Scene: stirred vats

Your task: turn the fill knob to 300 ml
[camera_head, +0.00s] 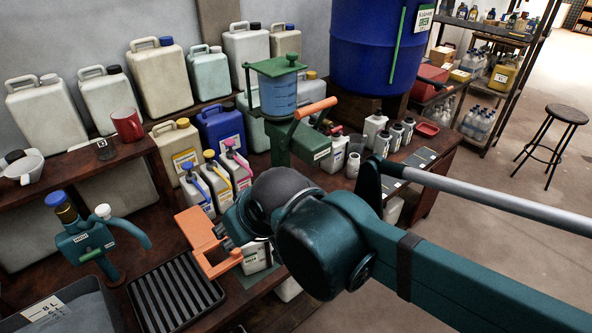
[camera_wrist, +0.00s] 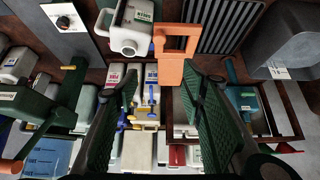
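In the head view the fingers are mostly hidden by my wrist. A blue graduated vessel (camera_head: 278,92) stands on a green stand (camera_head: 283,145), which has an orange lever (camera_head: 316,107).
An orange bracket (camera_head: 201,238) lies near my wrist, also in the wrist view (camera_wrist: 172,72). A black ribbed tray (camera_head: 175,292) and a green pump (camera_head: 88,238) stand left. Several jugs crowd the bench, including a blue one (camera_head: 222,130). A blue barrel (camera_head: 380,45) stands behind.

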